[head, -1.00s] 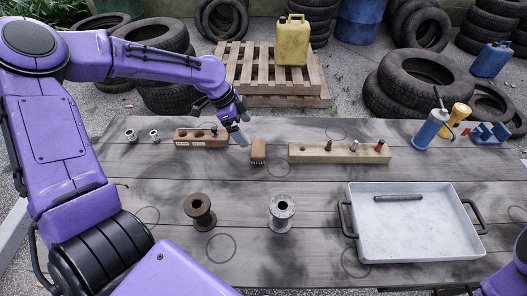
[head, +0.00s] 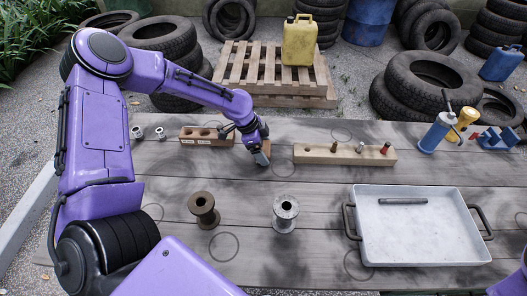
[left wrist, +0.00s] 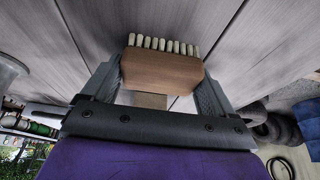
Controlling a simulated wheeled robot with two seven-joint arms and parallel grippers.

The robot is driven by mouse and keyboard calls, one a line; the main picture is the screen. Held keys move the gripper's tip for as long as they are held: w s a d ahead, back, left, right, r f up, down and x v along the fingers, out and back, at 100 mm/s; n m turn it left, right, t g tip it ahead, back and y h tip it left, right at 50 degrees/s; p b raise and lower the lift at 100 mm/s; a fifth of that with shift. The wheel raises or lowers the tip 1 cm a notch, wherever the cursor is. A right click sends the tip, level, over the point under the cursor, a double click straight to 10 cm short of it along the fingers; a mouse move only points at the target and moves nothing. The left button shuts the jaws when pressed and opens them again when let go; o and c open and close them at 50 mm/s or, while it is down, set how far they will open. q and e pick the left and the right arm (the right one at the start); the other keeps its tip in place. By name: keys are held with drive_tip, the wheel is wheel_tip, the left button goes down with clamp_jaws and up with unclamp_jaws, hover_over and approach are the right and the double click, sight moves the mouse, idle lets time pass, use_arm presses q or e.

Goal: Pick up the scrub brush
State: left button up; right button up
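The scrub brush is a brown wooden block with pale bristles. In the head view the brush (head: 266,146) stands on the table, largely hidden behind my left gripper (head: 262,157). In the left wrist view the brush (left wrist: 162,69) lies between the two fingers of my left gripper (left wrist: 160,85), its bristles pointing away from the palm. The fingers are spread wide, one on each side of the block. Whether they touch it is hard to tell. My right gripper is out of view; only a bit of purple arm shows at the lower right.
A wooden block with holes (head: 208,136) stands just left of the brush. A longer pale block with pegs (head: 345,155) stands close on its right. Two spools (head: 286,214) and a grey tray (head: 420,258) are nearer. A blue pump bottle (head: 437,133) stands at the right.

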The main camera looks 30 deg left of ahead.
sight(268, 148)
use_arm(q)
drive_tip(key=shift+c, duration=1)
drive_tip(key=shift+w+r, duration=0.1)
drive_tip(key=shift+r, duration=0.15)
wheel_tip(268, 148, up, 3)
drive_tip(key=shift+f+b, duration=0.1)
drive_tip(key=shift+b, duration=0.25)
drive_tip(key=s+d+r+p, duration=0.2)
drive_tip(key=s+d+r, duration=0.6)
drive_tip(key=s, duration=0.3)
drive_tip(key=shift+s+r, duration=0.25)
drive_tip(key=shift+r, duration=0.6)
